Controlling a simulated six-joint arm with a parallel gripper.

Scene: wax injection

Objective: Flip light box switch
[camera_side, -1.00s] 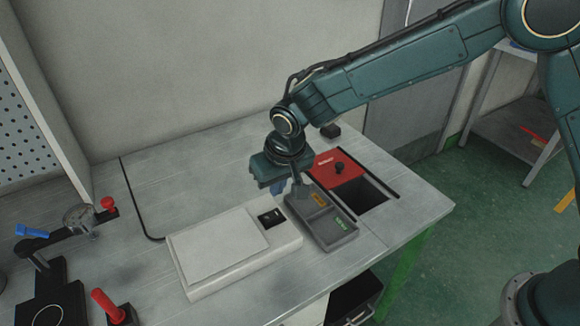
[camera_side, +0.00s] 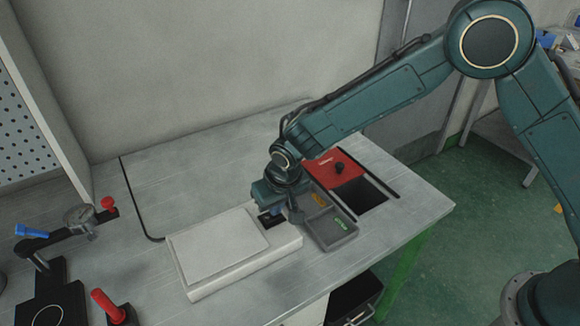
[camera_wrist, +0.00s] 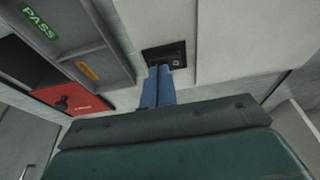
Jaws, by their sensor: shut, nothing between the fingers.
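The light box (camera_side: 215,253) is a flat white box with a raised panel, lying on the bench in the side view. Its black switch (camera_side: 268,221) sits at the back right corner, partly covered by my gripper there. In the wrist view the switch (camera_wrist: 165,55) shows as a dark recess with a small light mark. My gripper (camera_wrist: 160,70) has blue fingers shut together with nothing between them, and their tips overlap the near edge of the switch. In the side view my gripper (camera_side: 270,208) is right over the switch; whether it touches cannot be told.
A grey sorting tray (camera_side: 330,235) with a green PASS label stands right beside the light box. Behind it is a red lid (camera_side: 335,168) with a black knob next to a dark opening. A red-handled clamp fixture (camera_side: 108,300) stands at front left. The bench behind the box is clear.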

